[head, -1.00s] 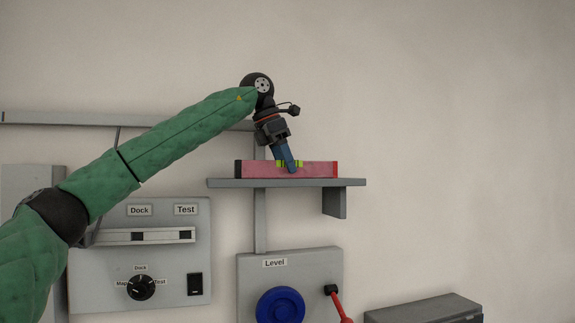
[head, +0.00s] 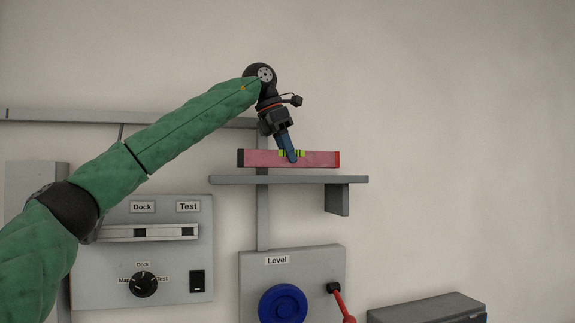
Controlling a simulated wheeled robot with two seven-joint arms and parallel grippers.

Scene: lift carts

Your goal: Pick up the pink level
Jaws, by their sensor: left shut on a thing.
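The pink level (head: 318,159) is a long bar with a dark left end, a red right end and a yellow-green vial in the middle. My left gripper (head: 291,157) comes down from above and is shut on the level near its middle, partly hiding the vial. The level is held roughly horizontal, a little above the grey shelf (head: 230,181), with a thin gap below it. My right gripper is not in view.
Below the shelf stands a panel labelled Level with a blue round knob (head: 283,304) and a red lever (head: 343,305). A Dock/Test panel (head: 110,280) with a dial and a switch is at left. A grey box (head: 430,308) is at lower right. The wall above is clear.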

